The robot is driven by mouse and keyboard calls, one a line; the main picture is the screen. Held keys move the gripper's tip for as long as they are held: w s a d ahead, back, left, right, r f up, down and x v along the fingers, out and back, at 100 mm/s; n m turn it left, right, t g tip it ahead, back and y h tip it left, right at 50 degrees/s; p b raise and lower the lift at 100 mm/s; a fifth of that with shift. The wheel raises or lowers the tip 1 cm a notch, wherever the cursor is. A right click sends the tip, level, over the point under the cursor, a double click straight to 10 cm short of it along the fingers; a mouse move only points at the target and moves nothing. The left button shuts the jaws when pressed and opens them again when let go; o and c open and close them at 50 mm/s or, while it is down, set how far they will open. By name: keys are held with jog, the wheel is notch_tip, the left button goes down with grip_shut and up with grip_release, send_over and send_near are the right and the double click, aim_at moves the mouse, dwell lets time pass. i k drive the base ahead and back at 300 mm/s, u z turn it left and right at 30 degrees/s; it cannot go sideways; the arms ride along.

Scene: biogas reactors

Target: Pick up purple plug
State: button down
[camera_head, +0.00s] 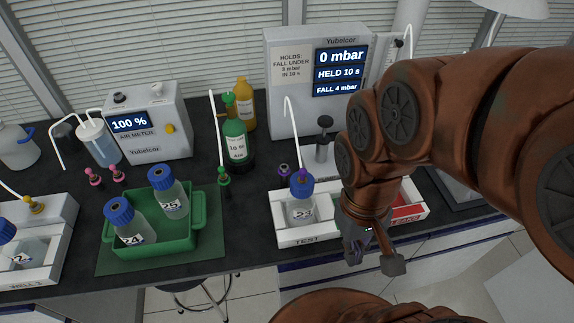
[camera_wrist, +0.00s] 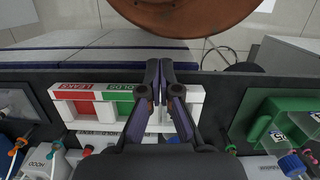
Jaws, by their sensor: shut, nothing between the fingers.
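A small purple plug (camera_head: 284,170) stands on the dark bench just behind the white TEST tray (camera_head: 290,236). A second purple piece (camera_head: 302,174) with a white tube sits on the blue cap of bottle 23 (camera_head: 301,210) in that tray. My gripper (camera_head: 374,256) hangs right of the TEST tray, at the bench's front edge, apart from both purple pieces. In the wrist view my gripper (camera_wrist: 160,68) has its fingertips together, with nothing between them. I cannot make out the purple plug clearly in the wrist view.
A green crate (camera_head: 150,245) holds bottles 24 and 25. Pink plugs (camera_head: 95,177), a green plug (camera_head: 224,178), green and orange bottles and the pressure meter (camera_head: 300,100) stand around.

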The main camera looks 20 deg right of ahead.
aim_at(303, 171)
jog(key=z, duration=2.15)
jog(key=k, duration=1.4)
jog(key=u, duration=2.05)
jog(key=i, duration=0.5)
jog(key=u, duration=0.05)
